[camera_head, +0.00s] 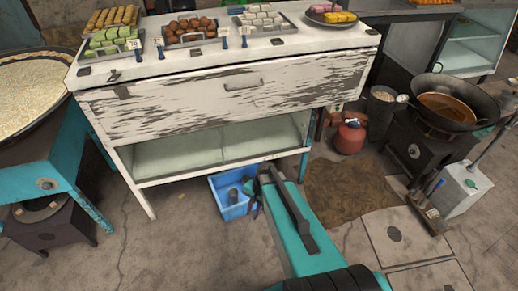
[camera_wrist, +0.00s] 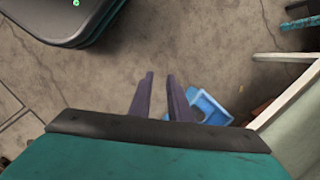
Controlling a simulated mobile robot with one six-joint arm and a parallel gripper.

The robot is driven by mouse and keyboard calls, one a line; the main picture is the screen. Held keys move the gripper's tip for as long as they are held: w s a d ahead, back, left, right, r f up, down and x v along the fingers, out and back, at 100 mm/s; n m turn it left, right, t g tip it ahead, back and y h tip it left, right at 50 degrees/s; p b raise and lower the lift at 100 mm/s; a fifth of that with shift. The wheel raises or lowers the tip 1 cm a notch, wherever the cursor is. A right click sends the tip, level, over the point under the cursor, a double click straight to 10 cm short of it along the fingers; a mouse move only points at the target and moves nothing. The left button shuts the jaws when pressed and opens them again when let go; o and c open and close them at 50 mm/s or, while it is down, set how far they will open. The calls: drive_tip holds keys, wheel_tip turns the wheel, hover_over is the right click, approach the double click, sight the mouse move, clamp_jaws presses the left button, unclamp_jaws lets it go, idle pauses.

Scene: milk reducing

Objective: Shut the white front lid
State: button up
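The white front lid (camera_head: 200,103) is a worn, peeling panel along the front of the food counter, below its top. A small handle (camera_head: 243,85) sits near the middle of its upper part. I cannot tell whether the lid is flush with the counter. My gripper (camera_head: 264,178) is low in front of the counter, below the lid and apart from it, beside a blue crate (camera_head: 227,197). In the wrist view my gripper (camera_wrist: 160,76) has two dark fingers with a gap between them and nothing held. The lid is not clearly seen there.
An open glass-lined shelf (camera_head: 180,160) lies under the lid. Trays of food (camera_head: 190,30) stand on the counter top. A red gas bottle (camera_head: 350,136) and a wok on a stove (camera_head: 440,110) are at right. A teal table (camera_head: 50,160) is at left.

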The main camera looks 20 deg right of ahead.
drive_tip(key=s+a+f+n+g+h, duration=0.1)
drive_tip(key=s+n, duration=0.3)
drive_tip(key=s, duration=0.4)
drive_tip(key=s+a+f+n+g+h+b, duration=0.1)
drive_tip(key=s+a+f+n+g, duration=0.1)
drive_tip(key=s, duration=0.5)
drive_tip(key=s+a+f+n+g+h, duration=0.1)
drive_tip(key=s+a+f+n+g, duration=0.1)
drive_tip(key=s+f+n, duration=0.3)
drive_tip(key=s+a, duration=0.1)
drive_tip(key=s, duration=0.2)
drive_tip(key=shift+s+a+n, duration=0.25)
drive_tip(key=shift+s+n, duration=0.05)
drive_tip(key=shift+s, duration=0.05)
